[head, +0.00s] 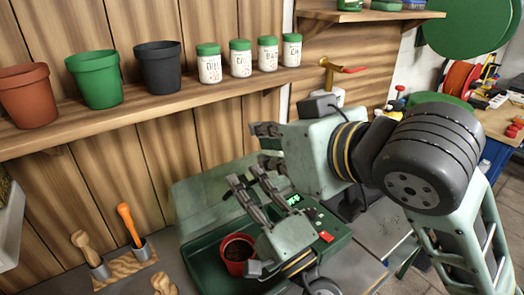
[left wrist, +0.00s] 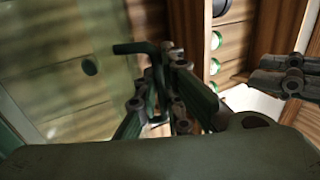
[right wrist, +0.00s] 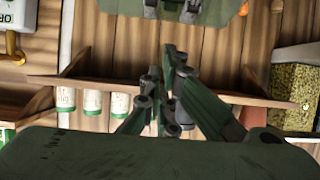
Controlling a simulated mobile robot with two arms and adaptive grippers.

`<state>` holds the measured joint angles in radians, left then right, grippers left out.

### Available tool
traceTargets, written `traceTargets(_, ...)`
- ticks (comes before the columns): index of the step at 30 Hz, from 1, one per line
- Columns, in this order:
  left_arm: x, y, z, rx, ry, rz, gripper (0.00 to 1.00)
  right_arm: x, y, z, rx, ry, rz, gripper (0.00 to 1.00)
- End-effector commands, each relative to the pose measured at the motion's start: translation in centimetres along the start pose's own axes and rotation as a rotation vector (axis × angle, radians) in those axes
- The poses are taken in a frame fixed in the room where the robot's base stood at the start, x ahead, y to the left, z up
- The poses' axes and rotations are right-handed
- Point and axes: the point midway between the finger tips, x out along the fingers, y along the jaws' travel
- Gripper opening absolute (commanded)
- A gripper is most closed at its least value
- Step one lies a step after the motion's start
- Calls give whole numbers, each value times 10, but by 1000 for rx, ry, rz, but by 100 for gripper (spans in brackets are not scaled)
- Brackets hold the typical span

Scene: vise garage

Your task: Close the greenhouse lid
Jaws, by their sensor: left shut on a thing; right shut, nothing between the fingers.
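The greenhouse is a dark green tray (head: 205,252) with a small display and a red button (head: 326,237) on its right part. Its translucent lid (head: 198,200) stands tilted up at the back, and a pot of soil (head: 237,250) sits inside. My left gripper (head: 245,177) is over the tray. It is shut on what looks like the lid's dark green handle (left wrist: 133,47), beside the lid pane (left wrist: 70,90) in the left wrist view. My right gripper (head: 262,137) is shut and empty, above and behind the left one. The fingers partly hide the lid's right side.
A wooden shelf (head: 150,108) on the back wall holds several pots and labelled jars (head: 241,58). Hand tools (head: 128,222) stand in holders left of the tray. A brass tap (head: 343,70) is behind the right arm. My two grippers are close together.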

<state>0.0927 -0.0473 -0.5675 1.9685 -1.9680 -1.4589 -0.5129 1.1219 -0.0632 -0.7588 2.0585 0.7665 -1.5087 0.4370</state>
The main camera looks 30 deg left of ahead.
Motion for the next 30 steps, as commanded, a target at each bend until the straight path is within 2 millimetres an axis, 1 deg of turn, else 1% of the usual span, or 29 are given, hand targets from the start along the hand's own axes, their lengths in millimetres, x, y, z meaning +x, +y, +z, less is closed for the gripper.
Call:
traceTargets(5,0,0,0,-1,1,0,0,33,1,1,5,-3,0,0)
traceTargets(12,0,0,0,-1,1,0,0,85,1,0,5,-1,1,0)
traceTargets(14,0,0,0,-1,1,0,0,94,1,3,5,-1,1,0)
traceTargets(16,0,0,0,-1,1,0,0,86,2,16,4,1,2,0)
traceTargets(21,0,0,0,0,1,1,0,80,2,33,4,2,3,0)
traceTargets(25,0,0,0,0,1,0,0,78,2,38,4,1,3,0)
traceTargets(30,0,0,0,0,1,0,0,78,2,38,4,1,2,0)
